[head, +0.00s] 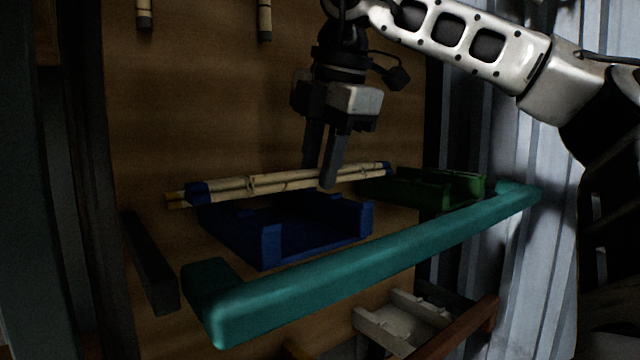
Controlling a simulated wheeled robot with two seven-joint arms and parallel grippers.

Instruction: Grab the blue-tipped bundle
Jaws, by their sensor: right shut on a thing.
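The blue-tipped bundle (270,184) is several pale bamboo-like rods bound together, with dark blue bands near both ends. It lies nearly level, slightly higher at its right end, above the back of a blue tray (270,247). My right gripper (321,180) comes down from above and is shut on the bundle right of its middle. I cannot tell whether the bundle still touches the tray. My left gripper is not in view.
A green tray (432,190) sits right of the blue tray. A thick teal rail (370,262) runs along the front. A pale holder (402,325) and a brown bar (462,330) are below. Dark-tipped rods (265,20) hang on the brown back panel (200,110).

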